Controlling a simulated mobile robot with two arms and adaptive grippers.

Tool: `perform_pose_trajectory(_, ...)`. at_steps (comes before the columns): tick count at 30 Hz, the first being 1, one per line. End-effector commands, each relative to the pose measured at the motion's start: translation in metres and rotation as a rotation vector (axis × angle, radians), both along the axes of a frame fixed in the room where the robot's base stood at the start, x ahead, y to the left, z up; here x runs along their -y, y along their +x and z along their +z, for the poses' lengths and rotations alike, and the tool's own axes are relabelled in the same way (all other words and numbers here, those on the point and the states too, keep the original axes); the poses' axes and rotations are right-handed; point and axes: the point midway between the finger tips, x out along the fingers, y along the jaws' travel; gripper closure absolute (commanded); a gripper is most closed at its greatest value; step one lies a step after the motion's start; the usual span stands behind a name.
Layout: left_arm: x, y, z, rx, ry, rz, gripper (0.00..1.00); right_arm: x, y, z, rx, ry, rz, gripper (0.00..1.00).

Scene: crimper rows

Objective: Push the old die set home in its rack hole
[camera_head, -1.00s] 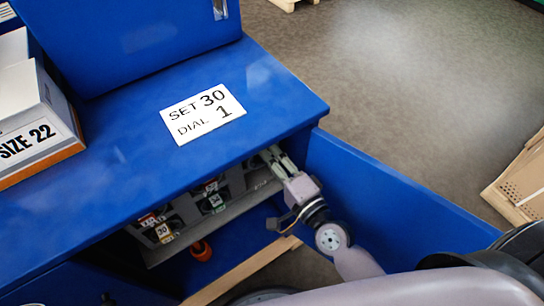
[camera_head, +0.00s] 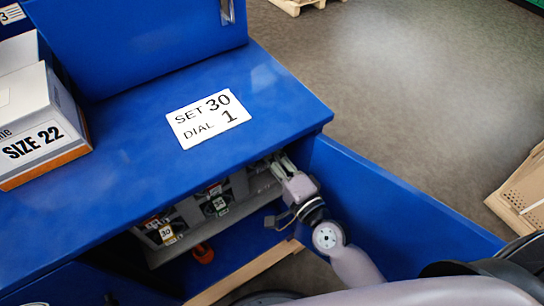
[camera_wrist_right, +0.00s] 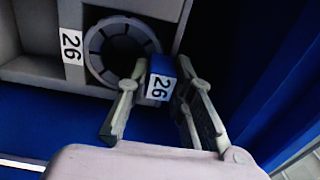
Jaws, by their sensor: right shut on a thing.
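The old die set (camera_wrist_right: 160,84) shows in the right wrist view as a blue block with a white tag reading 26. My right gripper (camera_wrist_right: 161,72) is shut on it, one finger on each side. Just behind and left of it is a round rack hole (camera_wrist_right: 95,42) with a notched grey rim and a dark inside. The rack (camera_wrist_right: 25,69) has a matching 26 label left of that hole. How deep the set sits cannot be told. In the head view my right gripper (camera_head: 280,167) reaches under the bench top at the rack's right end. My left gripper is not in view.
The blue bench top (camera_head: 130,125) overhangs the rack, and a blue door (camera_head: 385,205) stands open close right of my right arm. Other labelled sets, one tagged 30 (camera_head: 166,232), sit further left. A sign (camera_head: 208,118) reads SET 30, DIAL 1.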

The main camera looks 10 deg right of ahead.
Motion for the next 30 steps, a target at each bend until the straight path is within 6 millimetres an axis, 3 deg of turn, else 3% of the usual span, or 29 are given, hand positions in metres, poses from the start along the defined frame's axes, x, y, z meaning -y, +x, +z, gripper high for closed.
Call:
perform_pose_trajectory(4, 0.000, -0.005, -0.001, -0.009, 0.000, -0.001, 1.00, 0.000, 0.004, 0.006, 0.012, 0.005, -0.004, 1.00)
perform_pose_trajectory(5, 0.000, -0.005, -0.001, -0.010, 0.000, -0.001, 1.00, 0.000, 0.003, 0.006, 0.011, 0.004, -0.004, 0.77)
perform_pose_trajectory(15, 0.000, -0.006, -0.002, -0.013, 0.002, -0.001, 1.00, 0.000, 0.003, 0.002, 0.005, 0.002, -0.002, 0.55)
perform_pose_trajectory(21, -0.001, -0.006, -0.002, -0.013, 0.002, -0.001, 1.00, -0.001, 0.002, 0.001, 0.002, 0.001, -0.001, 0.55)
perform_pose_trajectory(24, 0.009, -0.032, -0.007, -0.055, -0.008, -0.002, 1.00, -0.001, 0.000, -0.005, -0.009, -0.003, 0.003, 0.55)
perform_pose_trajectory(30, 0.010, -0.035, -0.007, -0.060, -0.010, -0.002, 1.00, 0.006, -0.019, -0.004, -0.006, -0.004, 0.003, 0.55)
